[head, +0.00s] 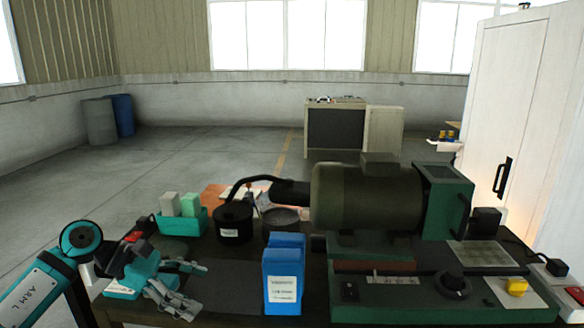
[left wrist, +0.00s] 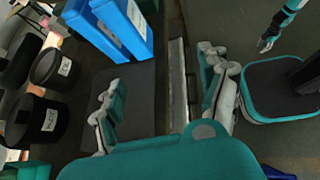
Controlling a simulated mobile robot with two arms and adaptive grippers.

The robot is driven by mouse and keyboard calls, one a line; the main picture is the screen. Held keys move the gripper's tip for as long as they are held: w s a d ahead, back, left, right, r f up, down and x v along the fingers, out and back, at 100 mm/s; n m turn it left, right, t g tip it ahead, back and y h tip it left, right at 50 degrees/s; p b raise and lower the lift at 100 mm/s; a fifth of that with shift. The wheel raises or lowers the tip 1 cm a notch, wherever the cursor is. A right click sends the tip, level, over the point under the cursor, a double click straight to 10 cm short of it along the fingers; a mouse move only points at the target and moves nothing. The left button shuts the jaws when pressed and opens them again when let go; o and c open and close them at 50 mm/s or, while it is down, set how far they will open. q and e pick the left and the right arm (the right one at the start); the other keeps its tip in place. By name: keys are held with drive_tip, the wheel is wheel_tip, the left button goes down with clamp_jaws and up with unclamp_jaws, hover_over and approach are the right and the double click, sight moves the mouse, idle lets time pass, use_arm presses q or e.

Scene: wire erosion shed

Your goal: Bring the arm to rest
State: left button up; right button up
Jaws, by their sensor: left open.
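My left arm, marked "ARM L", comes in at the lower left of the head view. My left gripper (head: 198,289) is open and empty above the front left part of the workbench (head: 116,312). In the left wrist view its two grey and teal fingers (left wrist: 160,68) stand wide apart, with a dark mat and the bench edge beyond them. A teal and black arm end (left wrist: 267,43), apparently my right gripper, shows small at the top right of that view, away from the bench. Its jaw state is too small to tell.
Blue labelled containers (head: 283,283) stand right of my left gripper. Behind are a black labelled pot (head: 233,222) and a teal bin (head: 181,224) with blocks. A large green motor machine (head: 367,197) fills the bench's right. The dark mat (head: 232,279) is bare.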

use_arm(q)
drive_tip(key=d+r+n+t+h, duration=0.45)
drive_tip(key=d+n+h, duration=0.3)
drive_tip(key=d, duration=0.35)
drive_tip(key=s+a+f+n+t+y, duration=0.2)
drive_tip(key=a+f+n+t+y, duration=0.55)
drive_tip(key=n, duration=1.05)
drive_tip(key=s+a+f+n+t+y, duration=0.2)
drive_tip(key=a+f+n+y, duration=0.4)
drive_tip(key=n+y, duration=0.8)
drive_tip(key=s+f+n+g+h, duration=0.1)
drive_tip(key=s+f+n+g, duration=0.4)
drive_tip(key=s, duration=0.4)
drive_tip(key=s+d+f+n+g+h, duration=0.1)
drive_tip(key=s+f+n+g, duration=0.2)
drive_tip(key=s+f, duration=0.45)
drive_tip(key=s+f+n+g+h, duration=0.1)
drive_tip(key=s+f+n+g, duration=0.35)
drive_tip(key=s, duration=0.45)
wheel_tip(320, 180, down, 25)
drive_tip(key=s+g, duration=0.1)
drive_tip(key=s+a+f+m+g, duration=0.1)
drive_tip(key=s+a+f, duration=0.1)
drive_tip(key=s+f, duration=1.4)
drive_tip(key=shift+s+a+f, duration=0.3)
drive_tip(key=shift+s+f, duration=0.1)
drive_tip(key=shift+s, duration=0.15)
drive_tip(key=shift+g, duration=0.25)
